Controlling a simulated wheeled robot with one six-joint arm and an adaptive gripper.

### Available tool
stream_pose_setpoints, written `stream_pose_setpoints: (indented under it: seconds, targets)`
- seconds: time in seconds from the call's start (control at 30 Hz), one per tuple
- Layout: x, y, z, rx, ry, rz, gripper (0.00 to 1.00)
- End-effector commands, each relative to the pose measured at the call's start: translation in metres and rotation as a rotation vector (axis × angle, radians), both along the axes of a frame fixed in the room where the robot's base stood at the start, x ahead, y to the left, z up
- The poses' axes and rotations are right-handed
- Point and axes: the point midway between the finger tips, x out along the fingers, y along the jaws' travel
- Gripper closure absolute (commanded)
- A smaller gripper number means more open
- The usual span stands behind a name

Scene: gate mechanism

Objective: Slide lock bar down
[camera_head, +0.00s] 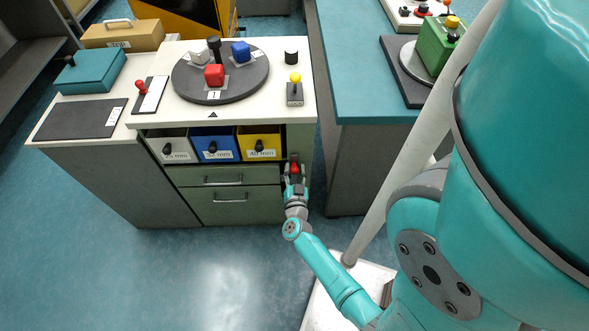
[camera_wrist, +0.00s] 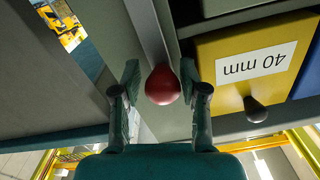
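A red ball knob (camera_wrist: 162,86) sits between the fingers of my gripper (camera_wrist: 160,75) in the wrist view. The fingers are open around it, with a small gap on the left; the right finger is very near, and I cannot tell whether it touches. A narrow grey lock bar (camera_wrist: 150,32) runs up behind the knob. In the head view, my gripper (camera_head: 294,176) is at the cabinet's right front post, with the red knob (camera_head: 294,168) between its fingers. Most of the bar is hidden there.
White, blue and yellow drawers (camera_head: 262,146) lie just left of my gripper, above green drawers (camera_head: 222,180). The white worktop (camera_head: 300,115) above holds a grey turntable (camera_head: 195,95) and a yellow-knobbed lever (camera_head: 295,88). A teal-topped counter (camera_head: 360,100) stands to the right.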

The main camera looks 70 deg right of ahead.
Motion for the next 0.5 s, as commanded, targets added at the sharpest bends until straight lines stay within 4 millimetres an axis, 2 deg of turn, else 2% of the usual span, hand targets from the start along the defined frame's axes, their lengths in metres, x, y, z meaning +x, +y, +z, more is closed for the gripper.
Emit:
stream_pose_setpoints:
  seconds: [0.33, 0.5]
  targets:
    - [0.000, 0.000, 0.002, -0.004, -0.002, 0.000, 0.41]
    - [-0.003, 0.012, 0.002, -0.003, 0.000, 0.003, 0.41]
